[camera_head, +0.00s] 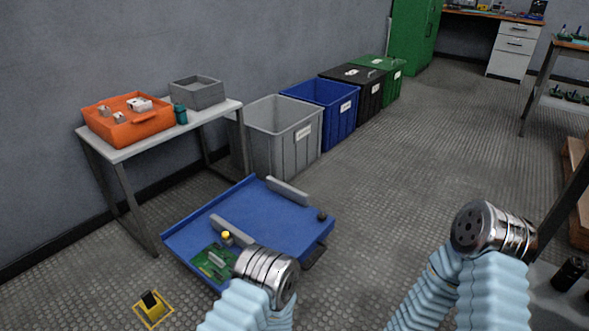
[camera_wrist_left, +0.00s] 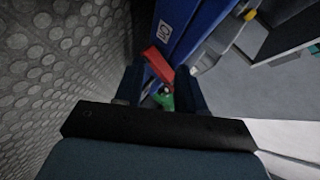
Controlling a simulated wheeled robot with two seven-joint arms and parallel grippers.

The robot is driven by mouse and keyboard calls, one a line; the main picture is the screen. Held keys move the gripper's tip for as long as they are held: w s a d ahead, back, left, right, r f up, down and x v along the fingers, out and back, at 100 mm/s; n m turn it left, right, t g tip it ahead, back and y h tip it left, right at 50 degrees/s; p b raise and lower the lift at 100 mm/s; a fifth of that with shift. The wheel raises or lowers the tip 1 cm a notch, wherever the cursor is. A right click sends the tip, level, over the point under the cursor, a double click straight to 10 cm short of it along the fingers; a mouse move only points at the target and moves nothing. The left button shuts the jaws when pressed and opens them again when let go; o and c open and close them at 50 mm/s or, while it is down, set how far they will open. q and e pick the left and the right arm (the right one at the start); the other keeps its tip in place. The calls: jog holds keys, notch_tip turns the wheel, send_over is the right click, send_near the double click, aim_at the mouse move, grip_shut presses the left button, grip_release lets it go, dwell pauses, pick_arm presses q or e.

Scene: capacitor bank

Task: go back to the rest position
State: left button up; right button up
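My left arm shows in the head view with its metal wrist over the near edge of a blue platform (camera_head: 285,225); its gripper is hidden there. In the left wrist view my left gripper (camera_wrist_left: 157,90) has its two dark fingers apart. A red piece (camera_wrist_left: 157,64) and a small green thing show in and beyond the gap; I see nothing clearly held. My right arm reaches in at the lower right of the head view, its metal wrist raised over the floor. My right gripper is not visible. A green circuit board (camera_head: 212,262) lies on the platform beside my left wrist.
A table (camera_head: 160,138) at the left wall bears an orange bin (camera_head: 105,128) and a grey box (camera_head: 197,93). Grey (camera_head: 302,150), blue (camera_head: 345,118), black and green bins line the wall. A yellow-and-black item (camera_head: 152,308) is on the floor. The middle floor is clear; a rack stands right.

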pick_arm(q)
jog(key=s+a+r+n+g+h+p, duration=0.2)
jog(key=s+r+n+g+p, duration=0.3)
jog(key=s, duration=0.5)
jog(key=s+a+r+n+g+h+p, duration=0.2)
jog(key=s+r+n+g+h+p, duration=0.2)
jog(key=s, duration=0.7)
notch_tip(320, 180, up, 6)
jog(key=n+g+p, duration=0.2)
jog(key=n+g, duration=0.1)
jog(key=n, duration=0.1)
jog(key=shift+a+f+n+p, duration=0.2)
jog(key=shift+a+n+p, duration=0.1)
jog(key=shift+a, duration=0.1)
jog(key=shift+o, duration=0.2)
